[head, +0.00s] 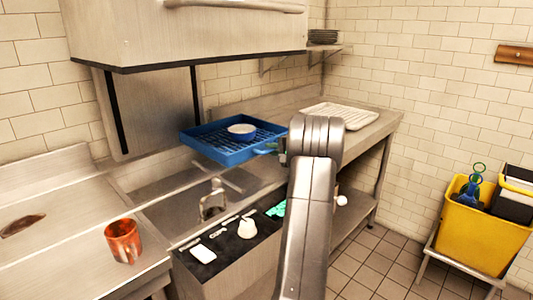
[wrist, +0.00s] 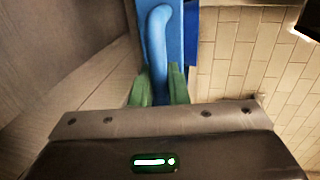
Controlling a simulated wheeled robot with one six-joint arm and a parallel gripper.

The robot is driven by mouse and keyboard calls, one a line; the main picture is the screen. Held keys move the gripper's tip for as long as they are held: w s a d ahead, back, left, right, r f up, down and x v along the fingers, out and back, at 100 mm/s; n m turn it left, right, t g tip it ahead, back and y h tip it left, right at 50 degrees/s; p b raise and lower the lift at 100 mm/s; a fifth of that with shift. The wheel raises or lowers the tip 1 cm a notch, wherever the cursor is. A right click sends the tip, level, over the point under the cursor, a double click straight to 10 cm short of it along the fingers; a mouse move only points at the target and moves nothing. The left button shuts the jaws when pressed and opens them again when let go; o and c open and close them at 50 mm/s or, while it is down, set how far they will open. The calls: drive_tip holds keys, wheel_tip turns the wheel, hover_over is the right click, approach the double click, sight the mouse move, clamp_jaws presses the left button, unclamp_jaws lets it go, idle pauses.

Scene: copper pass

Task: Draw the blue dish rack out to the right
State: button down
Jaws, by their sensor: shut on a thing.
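The blue dish rack (head: 208,145) sits partly under the raised steel hood of the dishwasher, at the left end of the steel counter, with a small blue-and-white bowl (head: 242,130) in it. My gripper (head: 281,148) is at the rack's right side, partly hidden behind my arm. In the wrist view the green fingertips (wrist: 159,85) are shut on the rack's blue handle (wrist: 160,35). The rack's blue wall (wrist: 176,40) shows behind the handle.
The steel counter (head: 285,107) to the right is bare up to a white ribbed tray (head: 340,115). A copper mug (head: 123,241) stands at the front left. Small items lie on a dark top (head: 232,251) below the rack. A yellow bucket (head: 476,226) stands at the far right.

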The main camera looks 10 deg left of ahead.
drive_tip(key=shift+w+d, duration=0.3)
drive_tip(key=c, duration=1.5)
unclamp_jaws()
drive_tip(key=shift+o, duration=0.2)
drive_tip(key=v, duration=1.3)
drive_tip(key=shift+s+d+b, duration=0.2)
drive_tip(key=shift+d+b, duration=0.1)
drive_tip(key=shift+c, duration=0.2)
